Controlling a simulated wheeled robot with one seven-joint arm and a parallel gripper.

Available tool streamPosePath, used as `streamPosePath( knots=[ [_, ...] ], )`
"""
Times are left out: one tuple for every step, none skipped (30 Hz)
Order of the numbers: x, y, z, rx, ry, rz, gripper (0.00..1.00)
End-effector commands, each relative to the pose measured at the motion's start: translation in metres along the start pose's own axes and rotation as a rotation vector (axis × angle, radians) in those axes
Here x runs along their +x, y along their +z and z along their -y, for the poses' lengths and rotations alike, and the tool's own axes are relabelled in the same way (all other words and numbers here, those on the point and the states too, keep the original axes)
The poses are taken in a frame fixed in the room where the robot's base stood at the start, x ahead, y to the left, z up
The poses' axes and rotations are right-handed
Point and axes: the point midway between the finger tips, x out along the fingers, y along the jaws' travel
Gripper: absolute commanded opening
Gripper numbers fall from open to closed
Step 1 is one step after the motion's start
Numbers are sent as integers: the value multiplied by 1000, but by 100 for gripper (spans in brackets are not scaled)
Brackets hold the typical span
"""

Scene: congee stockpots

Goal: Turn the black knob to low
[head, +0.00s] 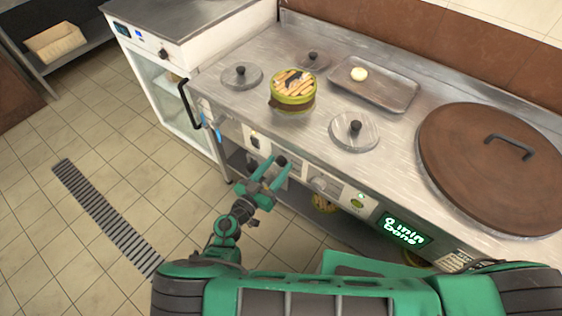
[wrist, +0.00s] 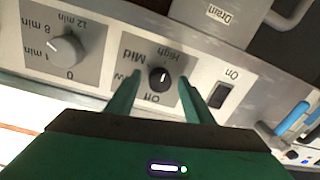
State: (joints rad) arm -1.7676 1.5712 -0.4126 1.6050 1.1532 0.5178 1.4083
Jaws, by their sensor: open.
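The black knob (wrist: 159,78) sits on a grey plate of the stove's front panel, upside down in the wrist view. Around it I read High above, Mid at upper left and Off below; a label at the left is mostly hidden by a finger. A small pale mark on the knob seems to face High, but it is too small to be sure. My gripper (wrist: 160,80) is open, with one green finger on each side of the knob and gaps showing between. In the head view, my gripper (head: 277,166) is at the panel by the black knob (head: 281,160).
A grey timer dial (wrist: 68,49) and a dark On switch (wrist: 220,95) flank the knob. A Drain-labelled part (wrist: 222,14) is near. On the stovetop are a green steamer pot (head: 292,98), a tray (head: 385,92) and a large brown lid (head: 490,165).

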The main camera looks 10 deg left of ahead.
Motion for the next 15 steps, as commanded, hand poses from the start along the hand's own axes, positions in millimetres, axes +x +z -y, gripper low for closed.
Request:
streamPosePath(
  knots=[
    [0,0,0,0,-1,0,48],
    [0,0,0,0,-1,0,48],
    [0,0,0,0,-1,0,48],
    [0,0,0,0,-1,0,48],
    [0,0,0,0,-1,0,48],
    [0,0,0,0,-1,0,48],
    [0,0,0,0,-2,0,40],
    [-1,0,1,0,-2,-1,33],
    [-1,0,1,0,-2,-1,24],
    [-1,0,1,0,-2,-1,16],
    [-1,0,1,0,-2,-1,9],
    [-1,0,1,0,-2,-1,6],
    [-1,0,1,0,-3,-1,6],
    [-1,0,1,0,-3,-1,6],
    [-1,0,1,-1,-3,-1,6]
  ],
)
